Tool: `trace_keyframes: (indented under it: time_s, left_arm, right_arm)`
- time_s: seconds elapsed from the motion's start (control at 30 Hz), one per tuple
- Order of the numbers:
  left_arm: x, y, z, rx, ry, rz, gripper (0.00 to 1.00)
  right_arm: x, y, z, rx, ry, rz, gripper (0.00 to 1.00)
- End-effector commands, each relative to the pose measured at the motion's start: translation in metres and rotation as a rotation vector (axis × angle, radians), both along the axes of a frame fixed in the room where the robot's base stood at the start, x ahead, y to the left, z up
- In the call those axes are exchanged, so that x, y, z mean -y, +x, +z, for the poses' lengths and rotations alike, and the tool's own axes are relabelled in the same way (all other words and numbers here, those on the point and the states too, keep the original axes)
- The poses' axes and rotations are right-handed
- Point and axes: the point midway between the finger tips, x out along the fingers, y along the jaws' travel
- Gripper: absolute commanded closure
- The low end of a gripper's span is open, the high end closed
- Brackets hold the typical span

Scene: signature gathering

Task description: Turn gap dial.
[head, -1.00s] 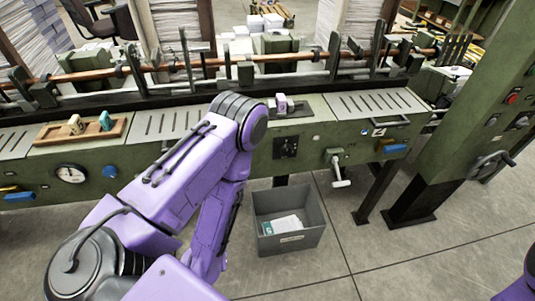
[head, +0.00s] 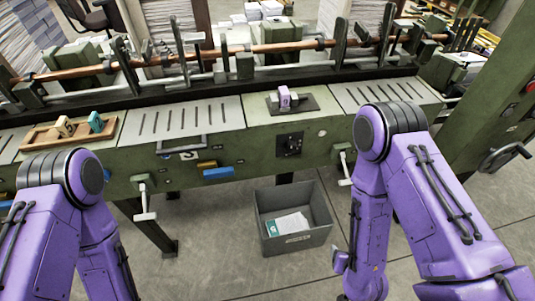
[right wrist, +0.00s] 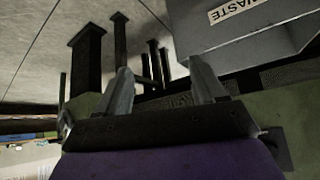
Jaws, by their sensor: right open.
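A black square plate with a round knob (head: 289,144), which looks like the gap dial, is on the green machine's front, above the grey bin. Its markings are too small to read.
A grey waste bin (head: 294,226) with papers stands on the floor below the dial. Crank handles (head: 145,200) and (head: 345,163) hang from the machine front. A purple-and-white device (head: 284,97) sits on a black plate on top. A wooden tray (head: 48,138) holds small blocks.

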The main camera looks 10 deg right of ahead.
Motion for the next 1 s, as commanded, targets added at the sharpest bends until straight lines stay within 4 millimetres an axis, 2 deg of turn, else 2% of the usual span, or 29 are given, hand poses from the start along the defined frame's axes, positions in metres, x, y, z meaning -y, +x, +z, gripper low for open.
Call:
trace_keyframes:
  time_s: [0.03, 0.1, 0.2, 0.3, 0.4, 0.47, 0.8, 1.0]
  left_arm:
    - [0.0, 0.0, -0.019, 0.0, 0.0, 0.0, 0.21]
    - [0.0, 0.0, -0.032, -0.001, -0.001, 0.0, 0.21]
    - [0.0, 0.0, -0.044, -0.001, 0.0, 0.0, 0.21]
    - [0.0, 0.0, -0.049, -0.001, -0.001, 0.0, 0.21]
    - [0.0, 0.0, -0.046, -0.001, -0.001, 0.0, 0.21]
    - [0.0, 0.0, -0.042, -0.001, 0.0, 0.0, 0.21]
    - [0.0, 0.0, -0.023, -0.001, 0.0, 0.0, 0.21]
    - [0.0, 0.0, -0.021, -0.001, 0.0, 0.0, 0.21]
  right_arm:
    - [-0.018, 0.047, 0.006, 0.164, -0.021, 0.102, 0.31]
    - [-0.046, 0.104, 0.04, 0.406, -0.067, 0.234, 0.31]
    - [-0.079, 0.155, 0.093, 0.694, -0.133, 0.344, 0.31]
    - [-0.098, 0.176, 0.13, 0.864, -0.174, 0.385, 0.31]
    - [-0.105, 0.187, 0.147, 0.924, -0.188, 0.392, 0.31]
    - [-0.105, 0.197, 0.149, 0.928, -0.19, 0.391, 0.31]
    - [-0.107, 0.268, 0.148, 0.923, -0.189, 0.39, 0.31]
    - [-0.107, 0.286, 0.146, 0.921, -0.19, 0.393, 0.31]
